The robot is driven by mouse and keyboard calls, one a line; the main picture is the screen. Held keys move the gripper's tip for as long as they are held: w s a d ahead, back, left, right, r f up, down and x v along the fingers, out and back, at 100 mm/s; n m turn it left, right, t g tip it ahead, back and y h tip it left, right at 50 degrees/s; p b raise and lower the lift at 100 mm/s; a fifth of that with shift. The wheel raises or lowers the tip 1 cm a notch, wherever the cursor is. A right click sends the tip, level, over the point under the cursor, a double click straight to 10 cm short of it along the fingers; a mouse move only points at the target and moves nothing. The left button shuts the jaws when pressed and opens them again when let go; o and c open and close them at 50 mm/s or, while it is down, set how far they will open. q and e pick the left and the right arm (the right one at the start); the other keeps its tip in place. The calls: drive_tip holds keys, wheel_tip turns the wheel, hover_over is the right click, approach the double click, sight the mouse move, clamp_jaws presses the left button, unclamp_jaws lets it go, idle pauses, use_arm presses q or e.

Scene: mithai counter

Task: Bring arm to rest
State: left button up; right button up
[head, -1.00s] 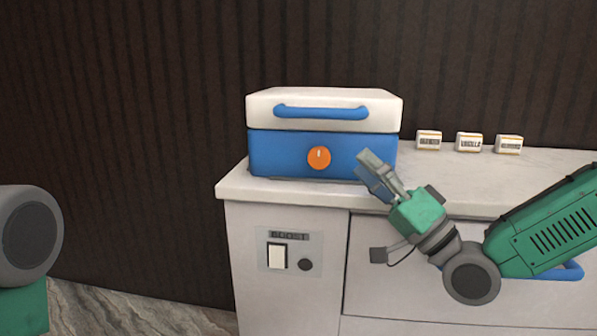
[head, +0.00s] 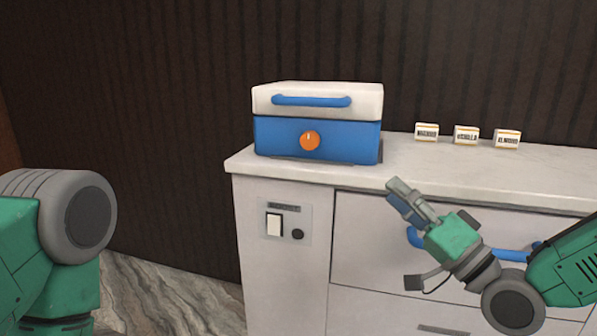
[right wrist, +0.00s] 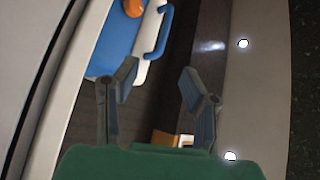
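My right gripper (head: 402,198) is in front of the counter's front edge, to the right of and below the blue and white box. In the right wrist view its two fingers (right wrist: 158,80) stand apart with nothing between them. The green right arm comes in from the lower right. A green and grey part of my left arm shows at the left edge of the head view, but its gripper is out of the picture.
The box (head: 317,140) with a closed white lid and orange knob (head: 309,141) stands on the pale counter (head: 400,170). Three small labelled blocks (head: 466,135) stand behind. A drawer with a blue handle (head: 510,253) is behind my right gripper. A switch (head: 274,224) is on the front panel.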

wheel_tip(320, 180, down, 15)
drive_tip(key=s+a+g+h, duration=0.1)
drive_tip(key=s+g+h, duration=0.2)
drive_tip(key=g, duration=0.1)
drive_tip(key=s+d+f+n+g+h, duration=0.1)
drive_tip(key=s+d+f+g+h, duration=0.15)
drive_tip(key=s+f, duration=0.55)
drive_tip(key=s+d+f+g+h, duration=0.1)
drive_tip(key=s+f+g+h, duration=0.3)
drive_tip(key=f, duration=0.9)
drive_tip(key=s+d+f+n+g+h, duration=0.1)
drive_tip(key=s+d+f+g+h, duration=0.25)
drive_tip(key=s, duration=0.55)
drive_tip(key=s+d+f+n+g+h, duration=0.1)
drive_tip(key=s+d+f+g, duration=0.25)
drive_tip(key=s+d, duration=0.4)
use_arm(q)
wheel_tip(320, 180, up, 15)
drive_tip(key=p, duration=1.5)
drive_tip(key=shift+d+r, duration=0.15)
drive_tip(key=shift+d, duration=0.05)
use_arm(e)
wheel_tip(320, 180, up, 14)
drive_tip(key=s+a, duration=0.1)
drive_tip(key=shift+s, duration=0.25)
drive_tip(key=shift+t, duration=0.25)
